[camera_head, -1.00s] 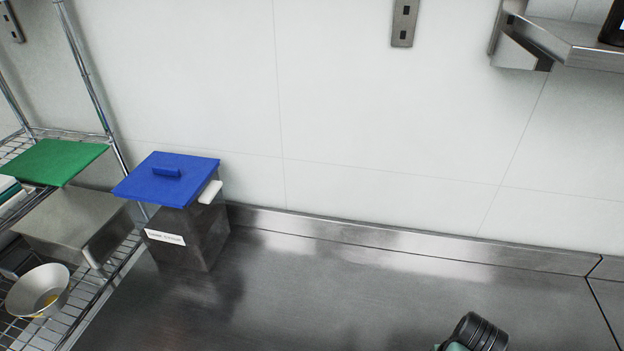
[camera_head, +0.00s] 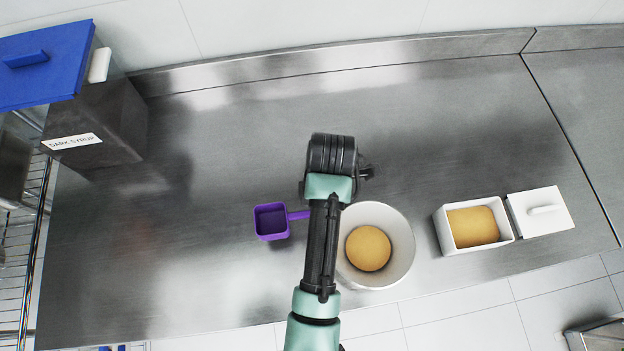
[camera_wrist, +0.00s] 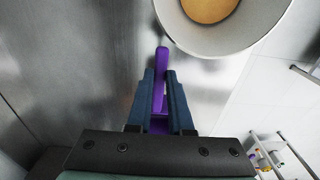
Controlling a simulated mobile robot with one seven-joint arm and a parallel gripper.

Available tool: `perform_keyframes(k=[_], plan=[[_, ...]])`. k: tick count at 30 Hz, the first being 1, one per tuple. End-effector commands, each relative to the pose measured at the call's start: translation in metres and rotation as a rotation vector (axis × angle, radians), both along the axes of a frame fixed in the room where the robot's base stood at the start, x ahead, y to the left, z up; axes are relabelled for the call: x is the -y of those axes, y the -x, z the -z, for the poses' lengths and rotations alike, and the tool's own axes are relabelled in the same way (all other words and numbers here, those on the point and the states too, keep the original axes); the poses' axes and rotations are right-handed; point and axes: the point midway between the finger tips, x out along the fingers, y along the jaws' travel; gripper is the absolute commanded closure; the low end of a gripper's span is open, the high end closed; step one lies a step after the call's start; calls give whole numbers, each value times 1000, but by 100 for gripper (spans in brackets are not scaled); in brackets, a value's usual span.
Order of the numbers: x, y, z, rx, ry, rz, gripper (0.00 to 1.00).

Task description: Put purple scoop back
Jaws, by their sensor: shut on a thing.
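The purple scoop (camera_head: 271,221) shows in the head view left of my arm, its square cup upward and its handle running right under the arm. The cup looks empty. My gripper (camera_wrist: 163,90) is shut on the scoop's handle in the wrist view, with the handle's end (camera_wrist: 161,58) sticking out past the blue fingers. The cup is mostly hidden there behind the gripper body. In the head view my fingers are hidden beneath the arm. I cannot tell how high the scoop is above the counter.
A white bowl (camera_head: 398,223) with tan contents stands just right of my arm. Further right are an open white box (camera_head: 444,235) of tan contents and its lid (camera_head: 556,222). A blue-lidded dark container (camera_head: 110,133) stands at the left. The counter's back middle is clear.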

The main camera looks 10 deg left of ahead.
Motion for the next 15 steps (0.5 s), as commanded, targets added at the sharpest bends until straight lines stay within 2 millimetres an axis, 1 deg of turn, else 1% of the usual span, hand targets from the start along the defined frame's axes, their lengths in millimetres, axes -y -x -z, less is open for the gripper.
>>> perform_keyframes(k=[1, 3, 8, 15], plan=[[0, 1, 8, -5, 0, 0, 100], [0, 1, 19, -3, 0, 0, 100], [0, 0, 34, -2, 1, 0, 100], [0, 0, 65, -2, 1, 0, 100]])
